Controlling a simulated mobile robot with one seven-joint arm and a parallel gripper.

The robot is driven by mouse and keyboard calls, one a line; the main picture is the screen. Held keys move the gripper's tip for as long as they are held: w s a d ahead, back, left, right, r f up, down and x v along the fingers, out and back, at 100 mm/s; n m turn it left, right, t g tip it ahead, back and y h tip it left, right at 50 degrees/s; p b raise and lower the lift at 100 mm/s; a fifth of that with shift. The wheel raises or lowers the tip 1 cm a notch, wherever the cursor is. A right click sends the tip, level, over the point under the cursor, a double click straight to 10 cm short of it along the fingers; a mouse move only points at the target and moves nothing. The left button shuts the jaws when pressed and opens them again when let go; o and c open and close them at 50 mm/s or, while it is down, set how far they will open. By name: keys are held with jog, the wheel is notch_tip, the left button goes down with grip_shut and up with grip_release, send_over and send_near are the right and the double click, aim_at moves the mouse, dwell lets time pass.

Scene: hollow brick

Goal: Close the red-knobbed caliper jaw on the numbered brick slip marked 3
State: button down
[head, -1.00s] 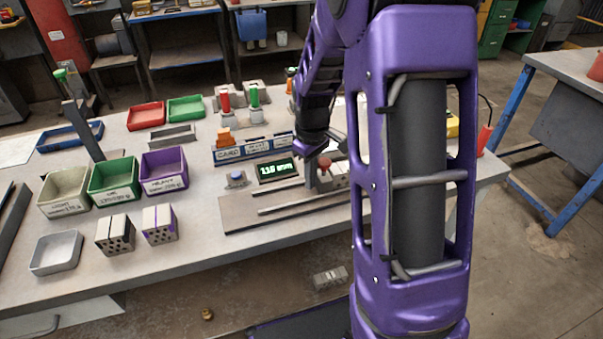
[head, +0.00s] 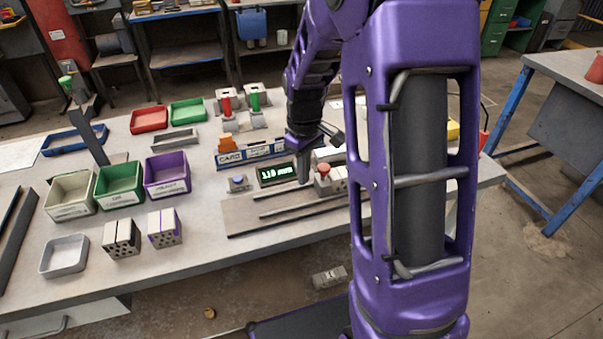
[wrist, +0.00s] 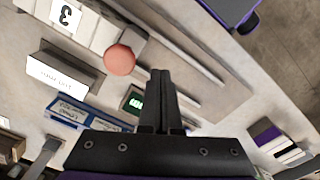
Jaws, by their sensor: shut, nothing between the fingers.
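The caliper's red knob (head: 323,168) stands at the right of the caliper on the bench, and shows as a red ball in the wrist view (wrist: 120,60). The brick slip marked 3 (wrist: 66,14) is in a row of pale blocks behind the knob, at the top left of the wrist view. In the head view my arm partly hides the row (head: 339,175). My gripper (head: 303,181) points down just left of the knob. Its fingers (wrist: 162,72) are together and empty, and seem apart from the knob.
A lit readout (head: 277,173) in millimetres stands beside a blue button (head: 238,183). Long rails (head: 290,208) run along the caliper's front. A blue card rack (head: 250,155) stands behind. Green (head: 120,182) and purple (head: 166,175) bins stand left.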

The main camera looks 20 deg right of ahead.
jog(key=shift+r+p, duration=1.35)
jog(key=shift+r, duration=0.8)
